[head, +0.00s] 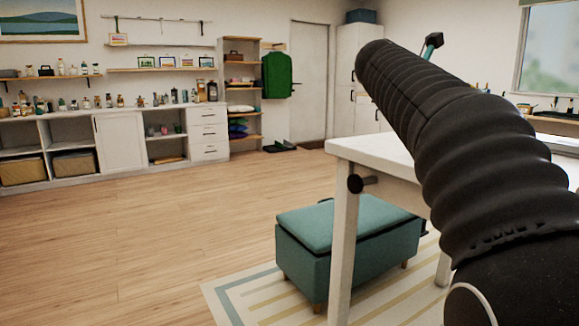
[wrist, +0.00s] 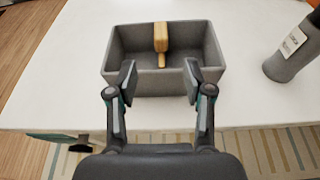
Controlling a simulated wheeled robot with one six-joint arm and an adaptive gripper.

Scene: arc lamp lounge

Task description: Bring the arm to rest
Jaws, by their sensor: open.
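My gripper (wrist: 160,82) is open and empty in the wrist view, its two fingers spread apart at the near side of a grey open-topped bin (wrist: 120,74). Whether the fingers touch the bin cannot be told. A wooden-handled item (wrist: 161,38) is in the bin, leaning or lying towards its far wall. In the head view my black ribbed arm crosses the right side, over the white table (head: 345,147); the gripper itself cannot be seen there. The white table top also shows in the wrist view (wrist: 60,85).
A grey bottle with a white label (wrist: 291,55) stands right of the bin. A teal storage bench (head: 330,240) is beside the table on a striped rug (head: 240,295). White cabinets (head: 120,143) and shelves line the back wall. The wooden floor at left is clear.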

